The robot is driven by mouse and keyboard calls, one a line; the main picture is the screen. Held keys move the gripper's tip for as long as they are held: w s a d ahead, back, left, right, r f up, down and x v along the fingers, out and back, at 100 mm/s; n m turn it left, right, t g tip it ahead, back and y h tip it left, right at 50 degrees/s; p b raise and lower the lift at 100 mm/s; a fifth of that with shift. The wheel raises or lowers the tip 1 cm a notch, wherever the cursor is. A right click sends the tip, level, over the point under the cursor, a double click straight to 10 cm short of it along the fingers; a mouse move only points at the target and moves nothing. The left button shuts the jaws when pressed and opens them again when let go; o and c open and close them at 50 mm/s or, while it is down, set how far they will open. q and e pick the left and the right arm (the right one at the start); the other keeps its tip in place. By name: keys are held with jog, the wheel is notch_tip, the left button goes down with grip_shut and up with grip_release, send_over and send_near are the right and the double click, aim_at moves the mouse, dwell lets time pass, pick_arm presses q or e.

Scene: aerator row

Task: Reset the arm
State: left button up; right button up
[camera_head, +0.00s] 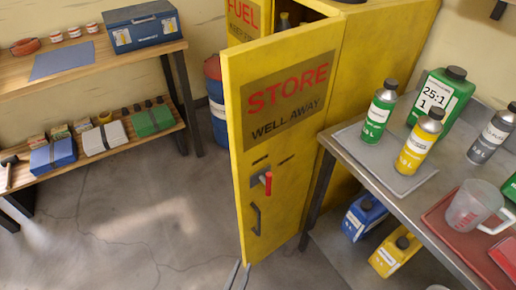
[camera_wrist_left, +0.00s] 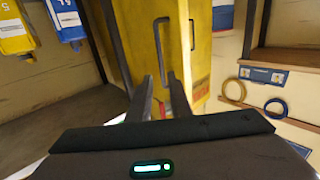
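My left gripper (camera_head: 240,275) shows at the bottom edge of the head view, with only its two fingertips in the picture. In the left wrist view its fingers (camera_wrist_left: 166,85) stand apart with a gap between them, and nothing is held. The fingers point toward the yellow cabinet door (camera_head: 285,215), apart from its dark handle (camera_head: 255,218). The handle also shows beyond the fingers in the left wrist view (camera_wrist_left: 158,50). A red latch lever (camera_head: 267,183) is above the handle. My right gripper is not visible.
The door stands open, jutting out from the yellow cabinet (camera_head: 375,60). A metal table (camera_head: 400,205) with bottles and a measuring jug (camera_head: 473,205) is at the right. Blue (camera_head: 364,215) and yellow (camera_head: 395,252) jerrycans stand beneath it. A wooden shelf (camera_head: 90,70) is left. Floor between is clear.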

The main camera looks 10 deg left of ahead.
pick_arm(q)
jog(key=s+a+f+g, duration=0.2)
jog(key=s+f+g, duration=0.1)
jog(key=f, duration=0.5)
jog(key=s+a+f+g+y, duration=0.1)
jog(key=s+f+g, duration=0.3)
jog(key=f, duration=0.5)
jog(key=s+a+f+g, duration=0.3)
jog(key=s+f, duration=0.3)
jog(key=f, duration=0.3)
jog(key=shift+s+a+m+g, duration=0.15)
jog(key=shift+a+m+g, duration=0.2)
jog(key=shift+g, duration=0.25)
